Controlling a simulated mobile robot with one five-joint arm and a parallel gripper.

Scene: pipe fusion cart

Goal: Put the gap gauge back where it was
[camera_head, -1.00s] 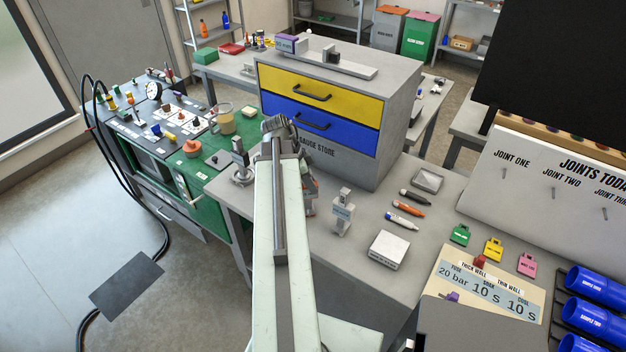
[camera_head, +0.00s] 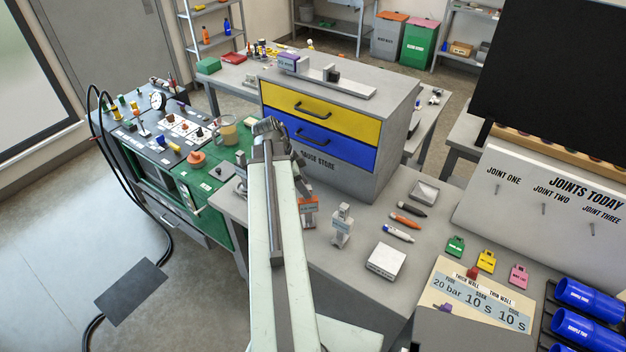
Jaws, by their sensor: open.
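The gauge store (camera_head: 365,185) is a grey cabinet with a yellow drawer (camera_head: 330,105) above a blue drawer (camera_head: 335,145), both shut. I cannot tell which piece is the gap gauge; the small labels are unreadable. A grey upright piece with a pale label (camera_head: 341,228) stands on the bench in front of the store. Another grey upright piece (camera_head: 241,172) is partly hidden behind my arm.
A purple-and-grey block (camera_head: 291,62) and a flat grey bar (camera_head: 345,86) lie on the store. Markers (camera_head: 405,220), a white box (camera_head: 386,260) and a grey tray (camera_head: 424,192) occupy the bench's right. The green-topped cart (camera_head: 200,178) is at left.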

